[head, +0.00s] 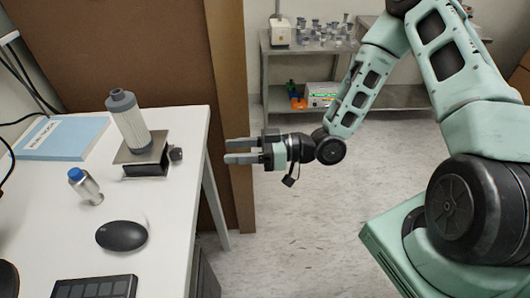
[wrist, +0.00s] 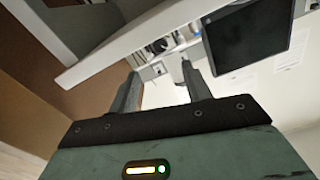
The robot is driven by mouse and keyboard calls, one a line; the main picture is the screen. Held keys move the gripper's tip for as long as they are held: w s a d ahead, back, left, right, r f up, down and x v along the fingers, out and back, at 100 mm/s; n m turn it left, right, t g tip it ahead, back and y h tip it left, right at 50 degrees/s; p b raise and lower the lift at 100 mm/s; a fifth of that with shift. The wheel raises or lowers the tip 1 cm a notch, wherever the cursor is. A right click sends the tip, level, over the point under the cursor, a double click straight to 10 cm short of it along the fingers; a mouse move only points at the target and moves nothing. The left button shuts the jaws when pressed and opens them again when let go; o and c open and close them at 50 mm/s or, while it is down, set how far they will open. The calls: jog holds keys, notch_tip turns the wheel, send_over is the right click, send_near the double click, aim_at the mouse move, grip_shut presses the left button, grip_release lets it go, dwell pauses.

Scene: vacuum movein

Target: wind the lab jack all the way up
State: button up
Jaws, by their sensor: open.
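The lab jack (head: 143,160) stands on the white table, low, with a dark top plate. A dark knob (head: 176,154) sticks out from its right side. A white and grey cylindrical filter (head: 127,121) stands on the jack's top, slightly tilted in the picture. My gripper (head: 228,151) is open and empty, to the right of the jack and past the table's right edge, apart from the knob. Its fingers point left. In the wrist view the two fingers (wrist: 162,90) are spread with nothing between them; I cannot make out the jack there.
On the white table (head: 165,230) are a blue-capped bottle (head: 86,187), a black mouse (head: 122,235), a keyboard (head: 95,288) and a blue book (head: 62,138). A brown panel (head: 228,60) stands behind. A monitor (wrist: 245,38) shows in the wrist view. A metal shelf (head: 268,75) is farther back.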

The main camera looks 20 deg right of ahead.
jog(key=v, duration=0.6)
jog(key=shift+b, duration=0.45)
